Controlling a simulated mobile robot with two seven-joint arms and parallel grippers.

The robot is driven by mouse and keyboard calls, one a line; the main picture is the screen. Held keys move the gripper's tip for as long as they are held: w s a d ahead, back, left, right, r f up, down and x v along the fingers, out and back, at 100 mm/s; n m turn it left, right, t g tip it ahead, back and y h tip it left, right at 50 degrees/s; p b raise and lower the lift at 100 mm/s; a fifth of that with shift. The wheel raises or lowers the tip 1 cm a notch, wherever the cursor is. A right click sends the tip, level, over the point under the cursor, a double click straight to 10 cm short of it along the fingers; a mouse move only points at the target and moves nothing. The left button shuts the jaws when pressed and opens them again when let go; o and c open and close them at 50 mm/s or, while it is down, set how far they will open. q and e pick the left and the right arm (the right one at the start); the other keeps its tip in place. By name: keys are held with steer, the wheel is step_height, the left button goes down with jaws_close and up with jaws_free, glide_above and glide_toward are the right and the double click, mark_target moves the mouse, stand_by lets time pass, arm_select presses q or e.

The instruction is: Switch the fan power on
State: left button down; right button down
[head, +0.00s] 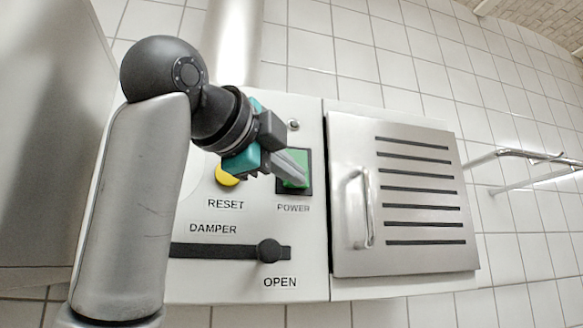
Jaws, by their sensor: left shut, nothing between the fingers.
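The fan control panel (312,235) is a pale metal face in the middle of the head view. Its green POWER switch (306,172) sits in a dark frame above the POWER label, partly covered by my gripper. My left gripper (298,172) is shut and empty, its fingertips in front of the green switch. I cannot tell whether they touch it. The yellow RESET button (226,176) is partly hidden behind the gripper body. My right gripper is not in view.
The DAMPER slider knob (269,251) stands out near the right end of its slot, above OPEN. A vented metal door (418,205) with a bar handle (362,208) is right of the panel. A metal rail (525,156) sticks out at the far right.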

arm_select(q)
steer(key=s+a+m+t+b, duration=0.1)
steer(key=s+a+b, duration=0.5)
steer(key=s, duration=0.7)
steer(key=shift+a+f+b, duration=0.25)
steer(key=shift+a+b, duration=0.05)
steer(key=shift+a, duration=0.3)
stand_by(0.4)
